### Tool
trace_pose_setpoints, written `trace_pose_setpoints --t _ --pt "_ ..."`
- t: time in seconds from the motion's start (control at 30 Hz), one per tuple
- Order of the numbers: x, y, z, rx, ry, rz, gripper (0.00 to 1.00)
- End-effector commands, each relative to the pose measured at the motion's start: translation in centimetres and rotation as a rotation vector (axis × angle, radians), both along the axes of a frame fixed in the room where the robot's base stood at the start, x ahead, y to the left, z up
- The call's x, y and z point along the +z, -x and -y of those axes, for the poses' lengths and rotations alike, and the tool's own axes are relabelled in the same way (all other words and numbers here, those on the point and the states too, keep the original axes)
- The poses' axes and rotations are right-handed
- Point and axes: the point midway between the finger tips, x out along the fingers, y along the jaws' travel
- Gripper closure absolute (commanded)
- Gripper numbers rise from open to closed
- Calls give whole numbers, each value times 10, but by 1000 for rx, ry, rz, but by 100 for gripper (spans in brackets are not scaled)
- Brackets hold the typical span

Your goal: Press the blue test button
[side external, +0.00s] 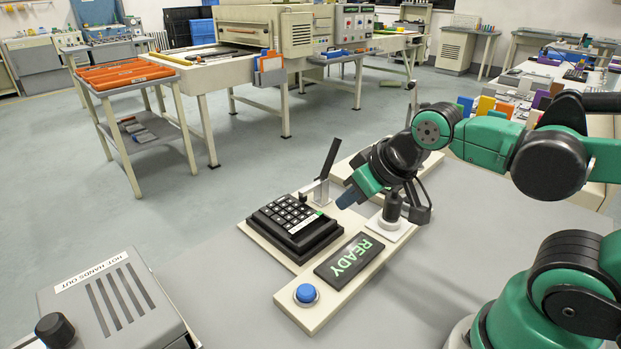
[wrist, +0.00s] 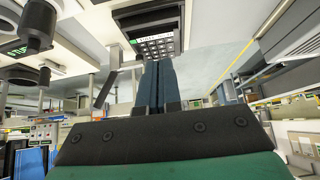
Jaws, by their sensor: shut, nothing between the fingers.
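The blue test button (side external: 306,293) is a round blue cap on a white ring, at the near end of a cream base plate (side external: 318,318) in the side view. Next to it on the plate is a black display (side external: 349,260) reading READY in green. My gripper (side external: 346,201) is above the plates, beyond the display and clear of the button. Its blue fingers are together and empty, and they also show in the wrist view (wrist: 158,82). The button cannot be made out in the wrist view.
A black keypad (side external: 294,224) sits on its own plate left of the display, with an upright black lever (side external: 328,160) behind it. A grey box marked HOT HANDS OUT (side external: 115,300) stands at the near left. Grey table between is clear.

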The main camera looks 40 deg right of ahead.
Motion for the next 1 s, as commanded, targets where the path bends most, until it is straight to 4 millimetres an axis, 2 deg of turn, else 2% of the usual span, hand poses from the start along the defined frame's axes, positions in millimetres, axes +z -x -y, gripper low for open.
trace_pose_setpoints --t 0.23,0.37,0.47,0.7,0.8,0.9,1.0 --pt "0 0 -1 16 7 -5 100" --pt "5 -2 -9 136 68 -57 100" --pt "11 -5 -22 345 164 -143 100" --pt "28 -7 -60 1007 389 -364 100" --pt "34 -6 -72 1238 441 -424 100" --pt "37 -5 -81 1403 469 -463 100" --pt "39 -5 -85 1494 482 -481 100"
